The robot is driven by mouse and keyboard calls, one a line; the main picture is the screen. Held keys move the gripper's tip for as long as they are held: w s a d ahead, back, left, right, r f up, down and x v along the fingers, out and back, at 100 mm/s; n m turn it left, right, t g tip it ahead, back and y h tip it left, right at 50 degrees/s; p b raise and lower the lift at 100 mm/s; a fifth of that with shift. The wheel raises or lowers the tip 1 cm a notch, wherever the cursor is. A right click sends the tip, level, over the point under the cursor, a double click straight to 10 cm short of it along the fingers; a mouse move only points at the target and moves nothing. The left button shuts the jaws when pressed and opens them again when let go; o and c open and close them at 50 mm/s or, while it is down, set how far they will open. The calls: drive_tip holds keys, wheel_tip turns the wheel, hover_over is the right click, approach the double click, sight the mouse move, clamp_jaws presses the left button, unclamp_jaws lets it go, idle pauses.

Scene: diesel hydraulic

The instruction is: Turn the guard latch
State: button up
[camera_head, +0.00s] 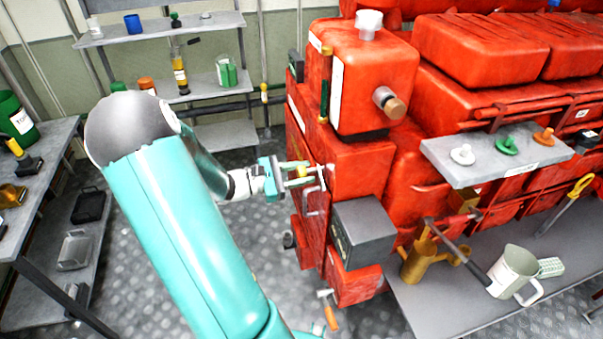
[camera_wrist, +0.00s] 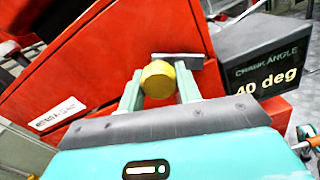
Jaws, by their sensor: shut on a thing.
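The yellow knob of what looks like the guard latch (camera_wrist: 158,80) sits on the red engine face in the wrist view. A short grey bar (camera_wrist: 180,57) shows just behind it. My gripper (camera_wrist: 160,88) has one finger on each side of the knob and is shut on it. In the head view my gripper (camera_head: 303,174) reaches the left end of the red engine (camera_head: 358,165), where a bit of yellow shows between the fingers. A bent silver handle (camera_head: 321,188) is close by. The fingers partly hide the knob's sides.
A dark box (camera_head: 363,232) juts out right of the gripper; its wrist-view display (camera_wrist: 265,80) reads "CRANK ANGLE 40 deg". A grey ledge (camera_head: 460,176) with knobs and a bench (camera_head: 430,300) with a jug (camera_head: 512,270) stand right.

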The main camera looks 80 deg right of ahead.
drive_tip(key=m, duration=0.6)
drive_tip(key=shift+w, duration=0.15)
drive_tip(key=m, duration=0.6)
drive_tip(key=shift+d+r, duration=0.1)
drive_tip(key=shift+r, duration=0.05)
idle(0.3)
drive_tip(key=o, duration=1)
drive_tip(key=shift+c, duration=0.2)
drive_tip(key=shift+w, duration=0.1)
drive_tip(key=v, duration=1.3)
drive_tip(key=shift+w+a, duration=0.2)
drive_tip(key=shift+w, duration=0.05)
